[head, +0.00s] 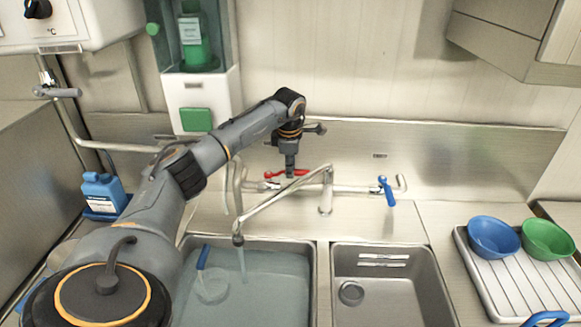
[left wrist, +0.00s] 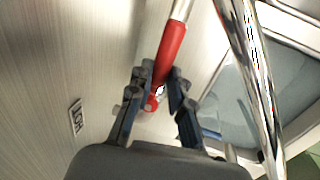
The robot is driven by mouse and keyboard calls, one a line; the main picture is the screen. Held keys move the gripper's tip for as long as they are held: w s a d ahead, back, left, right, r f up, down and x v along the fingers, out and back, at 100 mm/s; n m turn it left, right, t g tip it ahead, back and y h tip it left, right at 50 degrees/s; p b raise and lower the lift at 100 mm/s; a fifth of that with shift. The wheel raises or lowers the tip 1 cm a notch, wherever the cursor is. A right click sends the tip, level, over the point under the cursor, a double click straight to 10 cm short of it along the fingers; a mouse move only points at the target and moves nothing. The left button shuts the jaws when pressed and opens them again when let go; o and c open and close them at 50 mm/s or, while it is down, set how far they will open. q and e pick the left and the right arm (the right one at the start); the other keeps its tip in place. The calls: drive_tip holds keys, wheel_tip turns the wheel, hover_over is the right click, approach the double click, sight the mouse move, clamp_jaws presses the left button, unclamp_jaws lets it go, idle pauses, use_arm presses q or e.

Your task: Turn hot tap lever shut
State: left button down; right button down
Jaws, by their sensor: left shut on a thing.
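The hot tap lever (head: 272,174) is red and sits at the left end of the tap on the back ledge. It also shows in the left wrist view as a red handle (left wrist: 171,50) between my fingers. My left gripper (head: 289,171) reaches down onto it from above and is shut on it; the fingers (left wrist: 160,85) stand on either side of the red part. The blue lever (head: 388,190) is at the tap's right end. The chrome spout (head: 283,201) points over the left basin, and a thin stream (head: 242,262) falls from it. My right gripper is not in view.
The left basin (head: 311,268) holds water and a blue-handled utensil (head: 204,257). The right basin (head: 390,290) holds a small round metal part. A blue bowl (head: 494,237) and green bowl (head: 548,239) stand on a rack at right. A soap dispenser (head: 205,95) hangs behind my arm.

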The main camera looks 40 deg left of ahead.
use_arm(q)
drive_tip(key=s+m+h+b, duration=0.2)
drive_tip(key=s+m, duration=0.5)
drive_tip(key=m, duration=0.6)
drive_tip(key=shift+s+b, duration=0.15)
drive_tip(key=shift+b, duration=0.2)
drive_tip(key=shift+d, duration=0.1)
idle(0.3)
drive_tip(key=c, duration=1.2)
unclamp_jaws()
drive_tip(key=shift+r, duration=0.1)
drive_tip(key=r, duration=0.4)
drive_tip(key=s+r, duration=0.1)
drive_tip(key=r, duration=0.2)
drive_tip(key=s+a+r, duration=0.1)
drive_tip(key=r, duration=0.3)
drive_tip(key=shift+r, duration=0.3)
